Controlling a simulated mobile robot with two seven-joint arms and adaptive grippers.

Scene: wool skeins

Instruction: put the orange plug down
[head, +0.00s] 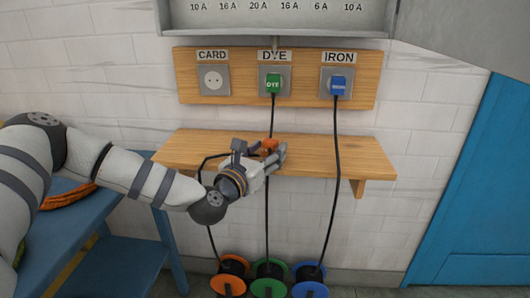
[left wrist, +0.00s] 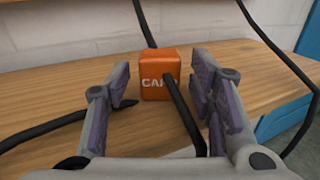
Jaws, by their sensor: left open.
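The orange plug (head: 270,145) sits on the wooden shelf (head: 350,160) below the sockets. In the left wrist view the orange plug (left wrist: 160,75) stands on the wood with its label, partly hidden by its black cable, facing me. My left gripper (head: 265,152) is at the shelf. In the left wrist view its fingers (left wrist: 162,95) are spread, one on each side of the plug, with a gap visible on the left. The right gripper is not in view.
A green plug (head: 273,84) is in the DYE socket and a blue plug (head: 338,86) in the IRON socket; their cables hang past the shelf. The CARD socket (head: 213,79) is empty. Cable reels (head: 269,288) stand below. A blue bench (head: 130,262) is at left.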

